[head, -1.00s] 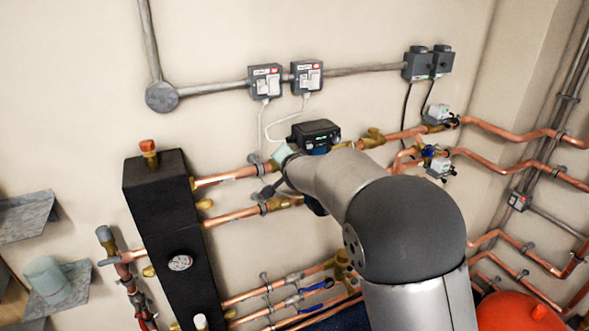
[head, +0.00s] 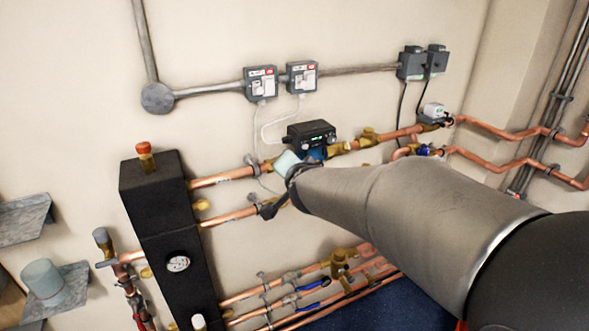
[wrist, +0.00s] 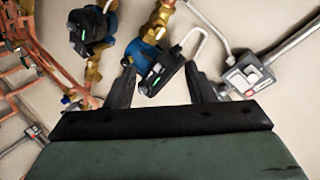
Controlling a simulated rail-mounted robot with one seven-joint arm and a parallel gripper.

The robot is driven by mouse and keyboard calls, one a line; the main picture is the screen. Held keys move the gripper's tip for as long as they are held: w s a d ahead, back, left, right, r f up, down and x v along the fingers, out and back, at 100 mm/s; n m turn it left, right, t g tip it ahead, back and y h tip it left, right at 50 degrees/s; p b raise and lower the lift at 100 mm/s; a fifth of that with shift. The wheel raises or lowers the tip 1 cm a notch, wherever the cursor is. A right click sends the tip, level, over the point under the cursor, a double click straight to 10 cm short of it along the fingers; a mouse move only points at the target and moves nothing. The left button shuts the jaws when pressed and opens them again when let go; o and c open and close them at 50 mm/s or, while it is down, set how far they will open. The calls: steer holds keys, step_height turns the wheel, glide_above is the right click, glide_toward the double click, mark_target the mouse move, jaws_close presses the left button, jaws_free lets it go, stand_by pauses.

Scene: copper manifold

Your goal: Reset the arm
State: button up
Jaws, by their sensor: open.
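My gripper (wrist: 160,68) is open in the wrist view, with its two dark fingers apart and nothing held between them. A black pump head with a blue body (wrist: 155,70) shows beyond and between the fingers; I cannot tell the exact gap. In the head view my arm (head: 400,205) reaches in from the lower right toward the same pump (head: 312,137) on the upper copper pipe. The gripper is mostly hidden behind the arm's end there.
A second pump (wrist: 92,30) is at the upper left of the wrist view. Switch boxes (head: 261,83) are on the wall above. A black manifold block (head: 172,235) stands left, with copper pipes (head: 235,216) running from it. Bare wall (head: 210,40) is above.

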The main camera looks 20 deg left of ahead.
steer(key=s+d+f+n+g+h+b, duration=0.1)
steer(key=s+d+f+g, duration=0.2)
steer(key=d, duration=0.5)
steer(key=s+d+f+n+g, duration=0.2)
steer(key=s+d+f, duration=0.15)
steer(key=d, duration=0.55)
steer(key=s+d+f+g+h, duration=0.2)
steer(key=s+d+f+g, duration=0.1)
steer(key=s+d, duration=0.5)
steer(key=s+d+f+n+g+h+b, duration=0.1)
steer(key=s+d+f+g+h, duration=0.1)
steer(key=s+d+f, duration=0.3)
steer(key=s+d+h, duration=0.1)
steer(key=s+d, duration=0.3)
steer(key=s, duration=0.4)
steer(key=shift+s+d+f+g, duration=0.15)
steer(key=shift+s+g, duration=0.15)
steer(key=shift+g, duration=0.1)
